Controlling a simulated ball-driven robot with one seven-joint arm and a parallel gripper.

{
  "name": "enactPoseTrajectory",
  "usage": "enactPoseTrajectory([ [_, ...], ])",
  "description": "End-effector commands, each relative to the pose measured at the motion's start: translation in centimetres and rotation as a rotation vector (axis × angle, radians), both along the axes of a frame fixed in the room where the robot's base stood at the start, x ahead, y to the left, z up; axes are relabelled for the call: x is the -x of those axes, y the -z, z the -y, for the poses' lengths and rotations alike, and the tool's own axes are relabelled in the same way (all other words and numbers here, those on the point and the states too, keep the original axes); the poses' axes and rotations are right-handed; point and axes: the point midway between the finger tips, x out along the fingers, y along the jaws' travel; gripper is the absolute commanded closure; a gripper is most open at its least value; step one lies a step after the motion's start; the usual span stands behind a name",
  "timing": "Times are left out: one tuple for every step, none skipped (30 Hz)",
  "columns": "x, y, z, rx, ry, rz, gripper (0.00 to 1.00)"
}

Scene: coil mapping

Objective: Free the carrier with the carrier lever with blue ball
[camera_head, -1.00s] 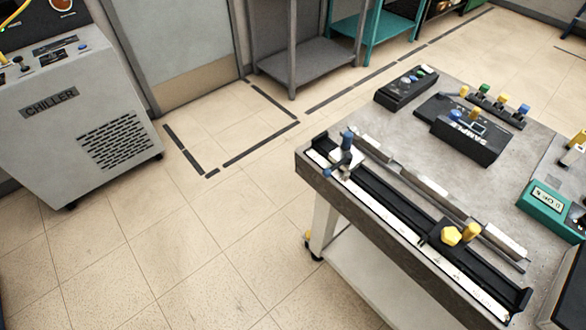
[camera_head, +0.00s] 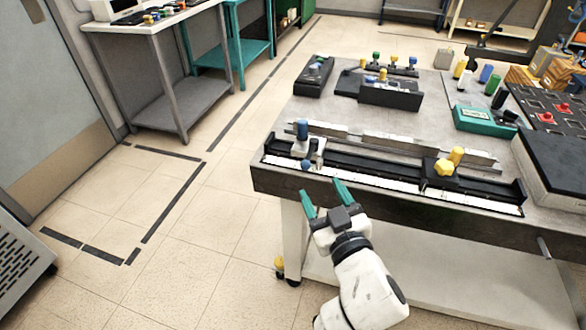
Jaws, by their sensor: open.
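The carrier (camera_head: 309,147) sits at the left end of the black rail (camera_head: 380,167) on the table. It is a small pale block with a blue knob (camera_head: 302,130) on top. The carrier lever's blue ball (camera_head: 306,164) shows low at its front, beside a grey post. My gripper (camera_head: 325,194) is open and empty, with green fingertips. It is in front of the table's near edge, below the carrier in the picture, and apart from it. A second carrier (camera_head: 440,171) with yellow knobs stands farther right on the rail.
A black sample box (camera_head: 390,93), a teal meter (camera_head: 485,120) and a dark flat box (camera_head: 552,155) stand on the table (camera_head: 265,179). The floor left of the table is clear.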

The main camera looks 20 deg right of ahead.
Motion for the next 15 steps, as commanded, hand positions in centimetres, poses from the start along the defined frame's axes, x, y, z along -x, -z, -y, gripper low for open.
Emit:
enactPoseTrajectory([
  [-0.8,-0.3,0.0,0.000,0.001,0.002,0.38],
  [-1.4,-0.3,0.0,0.000,0.001,0.002,0.38],
  [-2.1,-0.3,0.0,0.000,0.001,0.002,0.38],
  [-2.7,-0.3,0.1,0.000,0.000,0.001,0.38],
  [-3.2,-0.3,0.1,-0.001,0.000,0.001,0.38],
  [-4.0,-0.3,0.1,-0.002,0.001,0.000,0.38],
  [-4.6,-0.3,0.2,-0.002,0.001,0.000,0.38],
  [-5.1,-0.2,0.2,-0.002,0.001,-0.001,0.38],
  [-5.8,-0.2,0.2,-0.001,0.001,-0.001,0.38],
  [-6.3,-0.2,0.3,-0.001,0.002,-0.001,0.38],
  [-6.7,-0.2,0.3,0.000,0.002,-0.001,0.38],
  [-7.3,-0.2,0.3,0.000,0.002,-0.001,0.38],
  [-7.6,-0.1,0.3,0.000,0.001,-0.001,0.38],
  [-8.0,-0.1,0.4,0.000,0.001,-0.001,0.38],
  [-8.4,-0.1,0.4,0.000,0.001,-0.001,0.38],
])
